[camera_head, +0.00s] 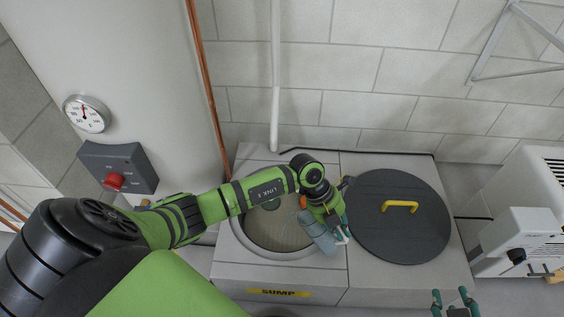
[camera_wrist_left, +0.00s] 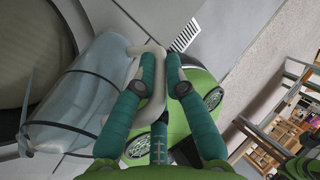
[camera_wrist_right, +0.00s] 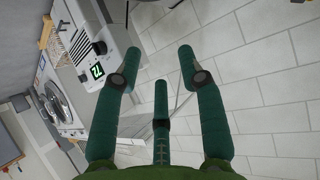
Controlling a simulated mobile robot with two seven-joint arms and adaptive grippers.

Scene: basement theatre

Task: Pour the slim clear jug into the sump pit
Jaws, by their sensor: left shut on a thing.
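The slim clear jug (camera_head: 320,236) is bluish and hangs from my left gripper (camera_head: 342,228) over the right edge of the round sump pit (camera_head: 268,230). In the left wrist view its body (camera_wrist_left: 85,85) fills the left side, with a dark band around it. My left gripper (camera_wrist_left: 160,75) is shut on the jug's pale handle (camera_wrist_left: 150,105). The jug looks slanted in the head view; I cannot tell its fill level. The pit is open, with a pale rim. My right gripper (camera_head: 456,303) is open and empty; it also shows in the right wrist view (camera_wrist_right: 160,62).
A dark round lid (camera_head: 375,232) with a yellow handle (camera_head: 400,206) lies right of the pit. A yellow SUMP label (camera_head: 278,292) is on the front. A white machine (camera_head: 520,240) stands at right. A copper pipe (camera_head: 205,80) and a white pipe (camera_head: 275,80) run behind.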

